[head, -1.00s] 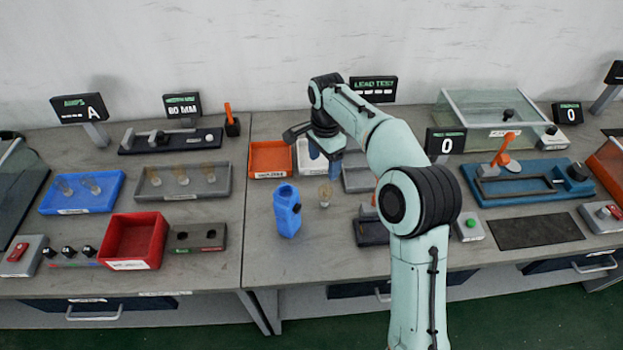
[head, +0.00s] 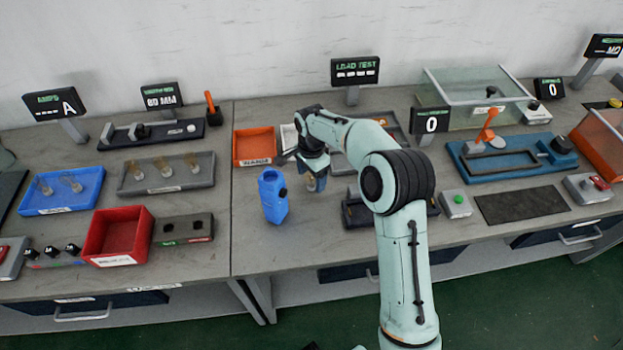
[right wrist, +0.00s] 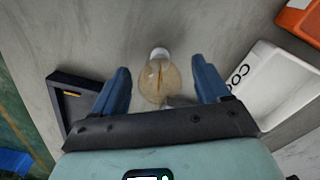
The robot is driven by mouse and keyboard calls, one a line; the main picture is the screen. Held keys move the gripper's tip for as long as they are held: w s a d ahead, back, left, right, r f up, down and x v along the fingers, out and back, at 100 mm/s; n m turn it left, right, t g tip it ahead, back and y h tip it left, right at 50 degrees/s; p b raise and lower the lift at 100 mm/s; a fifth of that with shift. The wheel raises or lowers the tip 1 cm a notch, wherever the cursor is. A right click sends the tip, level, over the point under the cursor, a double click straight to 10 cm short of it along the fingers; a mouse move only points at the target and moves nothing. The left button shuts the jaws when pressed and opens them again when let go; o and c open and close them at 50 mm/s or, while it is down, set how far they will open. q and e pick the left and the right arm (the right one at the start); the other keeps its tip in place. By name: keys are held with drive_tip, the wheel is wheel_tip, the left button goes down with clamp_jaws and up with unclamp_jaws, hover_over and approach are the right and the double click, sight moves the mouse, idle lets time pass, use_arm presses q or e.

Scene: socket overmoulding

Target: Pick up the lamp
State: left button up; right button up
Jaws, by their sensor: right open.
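In the right wrist view a lamp (right wrist: 160,82) with a clear, amber-tinted bulb and a pale metal base stands or lies on the grey bench; I cannot tell which. My right gripper (right wrist: 160,90) is open, with one blue finger on each side of the bulb and a gap on both sides. In the head view my right gripper (head: 314,180) points down over the bench, and the lamp (head: 311,185) shows partly between and behind its fingers. My left gripper is not in view.
A blue bottle-shaped object (head: 272,196) stands just left of my right gripper. An orange tray (head: 254,147) and a white tray (right wrist: 268,84) lie behind. A dark holder (right wrist: 72,96) is close by. Other lamps sit in a blue tray (head: 88,202) and a grey tray (head: 139,187).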

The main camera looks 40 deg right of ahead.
drive_tip(key=shift+f, duration=0.1)
drive_tip(key=c, duration=1.1)
